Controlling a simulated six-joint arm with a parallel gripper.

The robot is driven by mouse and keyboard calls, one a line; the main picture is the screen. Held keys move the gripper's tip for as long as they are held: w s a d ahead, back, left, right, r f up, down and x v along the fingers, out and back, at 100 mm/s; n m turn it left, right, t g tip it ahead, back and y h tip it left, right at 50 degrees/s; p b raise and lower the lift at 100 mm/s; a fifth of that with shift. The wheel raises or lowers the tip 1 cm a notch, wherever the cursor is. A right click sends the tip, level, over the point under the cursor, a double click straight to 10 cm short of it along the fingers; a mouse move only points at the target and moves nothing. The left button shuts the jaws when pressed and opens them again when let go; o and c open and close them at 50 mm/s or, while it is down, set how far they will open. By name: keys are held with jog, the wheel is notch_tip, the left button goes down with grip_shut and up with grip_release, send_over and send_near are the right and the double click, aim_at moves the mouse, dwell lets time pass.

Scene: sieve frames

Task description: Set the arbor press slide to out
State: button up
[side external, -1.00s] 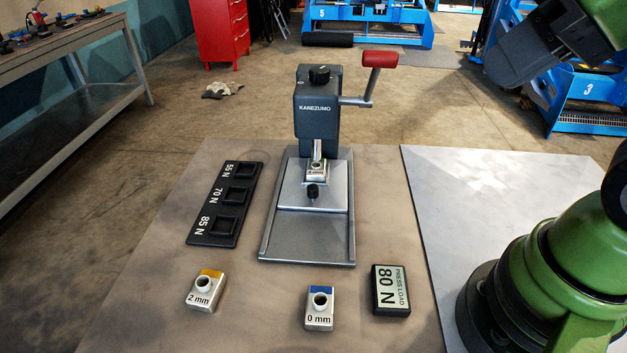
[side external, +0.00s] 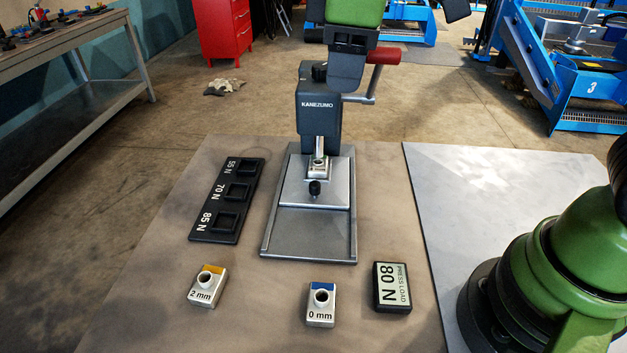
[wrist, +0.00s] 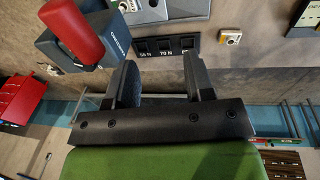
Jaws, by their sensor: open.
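The dark grey arbor press (side external: 318,112) stands on a steel base. Its slide plate (side external: 322,195) has a black knob (side external: 314,187) at the front. The slide sits at the back of the base, under the ram, with a small metal block (side external: 318,166) on it. The front of the base is bare. My gripper is high beside the press head and hides part of its top and crank in the side view. In the wrist view my gripper (wrist: 162,80) is open and empty, its fingers wide apart. The press head (wrist: 75,50) and red handle (wrist: 72,28) show at left there.
A black load rack (side external: 228,200) lies left of the press.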

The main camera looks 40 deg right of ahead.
aim_at(314, 184)
jog(key=w+a+f+n+g+h, duration=0.1)
jog(key=w+a+f+n, duration=0.15)
jog(key=f, duration=0.25)
jog(key=w+a+f+n+g+h, duration=0.1)
jog(key=w+a+f+n+h, duration=0.1)
jog(key=w+f+n, duration=0.3)
jog(key=shift+n+h, duration=0.5)
jog(key=shift+n, duration=0.35)
jog(key=x, duration=1.4)
jog(key=shift+s+f, duration=0.3)
jog(key=shift+f, duration=0.15)
grip_shut()
